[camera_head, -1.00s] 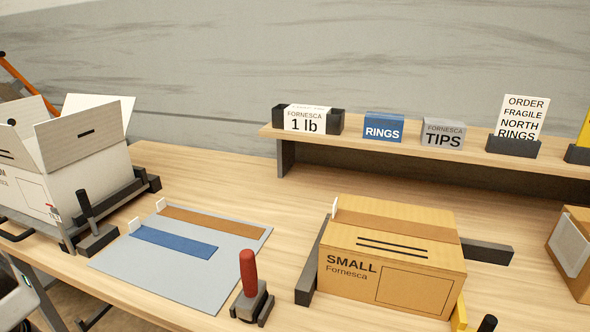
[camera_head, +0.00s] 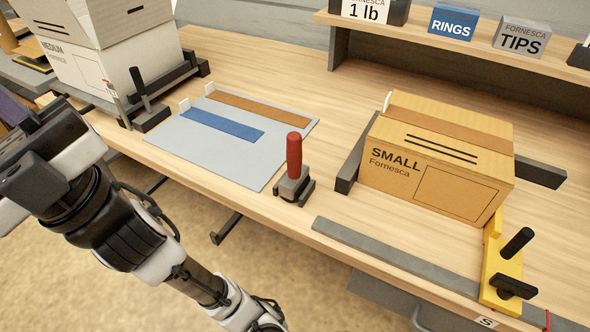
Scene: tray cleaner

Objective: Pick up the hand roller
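The hand roller appears to be the tool with the upright red handle (camera_head: 294,155) and a dark grey base (camera_head: 291,187). It stands near the table's front edge, between the grey mat and the small box. Part of my arm (camera_head: 130,235) crosses the lower left of the head view, in front of the table and apart from the red-handled tool. I cannot make out my gripper's fingers in this view.
A grey mat (camera_head: 214,159) with blue and brown strips lies left of the tool. The SMALL carton (camera_head: 410,185) stands to the right, beside dark rails and a yellow clamp (camera_head: 498,269). A white carton (camera_head: 100,65) is at the back left. A shelf (camera_head: 460,50) spans the back.

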